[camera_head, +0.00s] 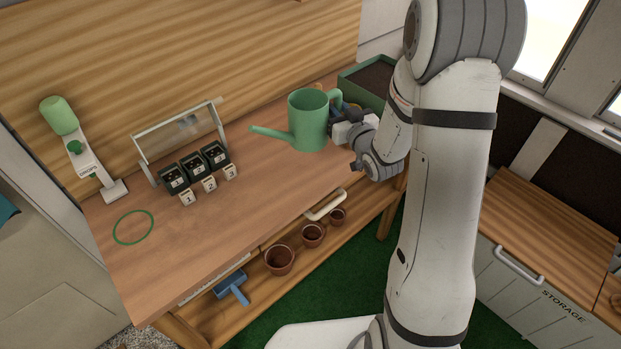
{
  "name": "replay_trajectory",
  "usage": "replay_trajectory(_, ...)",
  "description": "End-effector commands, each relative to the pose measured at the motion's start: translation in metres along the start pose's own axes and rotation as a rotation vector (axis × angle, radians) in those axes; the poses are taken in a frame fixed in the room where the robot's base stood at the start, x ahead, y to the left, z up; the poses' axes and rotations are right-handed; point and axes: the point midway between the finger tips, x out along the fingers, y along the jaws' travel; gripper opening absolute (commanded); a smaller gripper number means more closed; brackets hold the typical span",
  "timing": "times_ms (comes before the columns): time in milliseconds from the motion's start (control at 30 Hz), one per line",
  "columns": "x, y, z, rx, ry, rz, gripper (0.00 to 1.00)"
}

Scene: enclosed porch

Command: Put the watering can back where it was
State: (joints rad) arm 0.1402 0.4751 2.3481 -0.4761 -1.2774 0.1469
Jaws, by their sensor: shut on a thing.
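The green watering can (308,121) is upright at the right part of the wooden bench, its spout pointing left. My gripper (338,125) is at the can's right side, where its handle is, and is shut on it. The fingertips are partly hidden by the wrist. I cannot tell whether the can's base touches the bench or is just above it. A thin green ring (133,227) is marked on the bare bench top (230,225) at the left.
A rack with several dark pots and white tags (195,168) stands between ring and can. A white stand with a green bottle (85,155) is behind the ring. A soil-filled green planter (347,82) is behind my gripper. Terracotta pots (279,260) sit on the lower shelf.

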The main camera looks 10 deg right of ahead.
Motion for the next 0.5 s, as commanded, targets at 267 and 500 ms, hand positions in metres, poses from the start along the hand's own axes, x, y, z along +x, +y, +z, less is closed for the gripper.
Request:
replay_trajectory(267, 0.001, 0.004, -0.001, 0.003, -0.005, -0.053, 0.0)
replay_trajectory(500, 0.001, 0.004, 0.035, 0.005, -0.006, -0.054, 0.0)
